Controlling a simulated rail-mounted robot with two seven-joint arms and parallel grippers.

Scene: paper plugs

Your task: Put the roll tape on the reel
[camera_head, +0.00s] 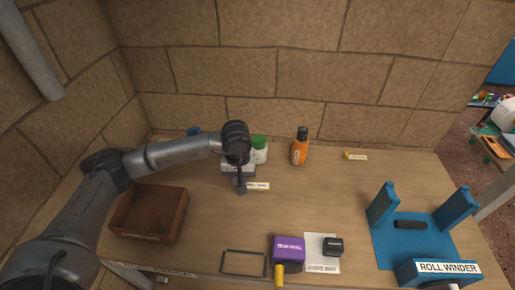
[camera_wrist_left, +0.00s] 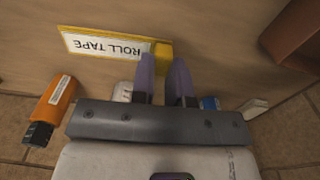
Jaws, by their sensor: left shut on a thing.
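My left gripper (camera_head: 241,188) points down at the table's back middle, beside the white "ROLL TAPE" label (camera_head: 259,186). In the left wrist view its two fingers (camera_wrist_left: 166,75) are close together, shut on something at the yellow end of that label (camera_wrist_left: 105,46). The roll tape itself cannot be made out; the fingers and wrist hide that spot. The blue roll winder (camera_head: 385,250) stands at the right with two uprights. A black bar (camera_head: 411,224), seemingly the reel, lies between the uprights. My right gripper is not in view.
A brown open box (camera_head: 150,213) sits at the left. An orange bottle (camera_head: 300,148) and a green-capped container (camera_head: 259,148) stand at the back. A purple box (camera_head: 288,248), black block (camera_head: 333,246) and dark frame (camera_head: 243,263) lie at the front. The middle right is clear.

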